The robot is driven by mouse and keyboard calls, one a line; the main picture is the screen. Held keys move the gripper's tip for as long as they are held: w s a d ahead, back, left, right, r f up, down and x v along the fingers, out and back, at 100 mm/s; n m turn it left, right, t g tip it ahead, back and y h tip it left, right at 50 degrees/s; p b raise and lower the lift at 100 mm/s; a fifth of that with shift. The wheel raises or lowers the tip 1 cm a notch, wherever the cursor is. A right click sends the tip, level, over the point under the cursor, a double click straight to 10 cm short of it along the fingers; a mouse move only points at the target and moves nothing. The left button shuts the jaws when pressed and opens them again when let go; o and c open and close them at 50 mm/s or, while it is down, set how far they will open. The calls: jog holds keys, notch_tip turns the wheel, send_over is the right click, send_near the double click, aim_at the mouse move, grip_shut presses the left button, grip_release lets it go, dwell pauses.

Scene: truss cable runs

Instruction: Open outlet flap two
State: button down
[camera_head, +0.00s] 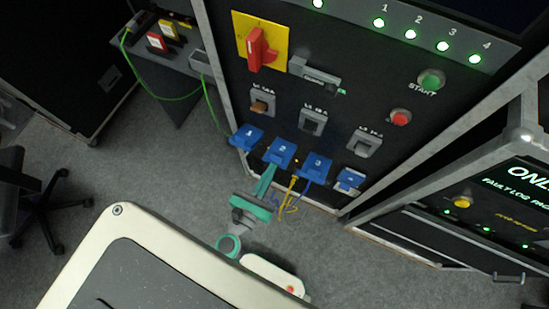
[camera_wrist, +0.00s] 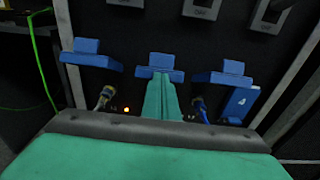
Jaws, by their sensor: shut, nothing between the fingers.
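Outlet flap two (camera_head: 281,151) is a blue flap marked 2 on the black cabinet's lower front, between flap 1 (camera_head: 247,136) and flap 3 (camera_head: 315,166). In the wrist view the middle blue flap (camera_wrist: 152,64) is straight ahead of my fingers. My gripper (camera_head: 271,164) has its green fingers shut and empty, with the tips at flap two's lower edge. In the wrist view the finger tips (camera_wrist: 160,76) overlap that lower edge; I cannot tell whether they touch it. The fingers hide what is below the flap. Its tilt looks much like its neighbours'.
A yellow cable (camera_head: 292,187) and a blue cable (camera_wrist: 200,110) hang close to my fingers. A smaller blue piece (camera_head: 349,180) is right of flap 3. Grey switches (camera_head: 312,121) sit above. A green cable (camera_head: 180,98) runs to a side table on the left.

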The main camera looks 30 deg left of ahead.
jog(key=shift+w+r, duration=0.35)
jog(key=shift+r, duration=0.45)
jog(key=shift+w+r, duration=0.1)
notch_tip(320, 180, down, 3)
jog(key=s, duration=0.3)
jog(key=s+r, duration=0.5)
jog(key=r, duration=0.2)
jog(key=shift+s+d, duration=0.15)
jog(key=shift+s, duration=0.2)
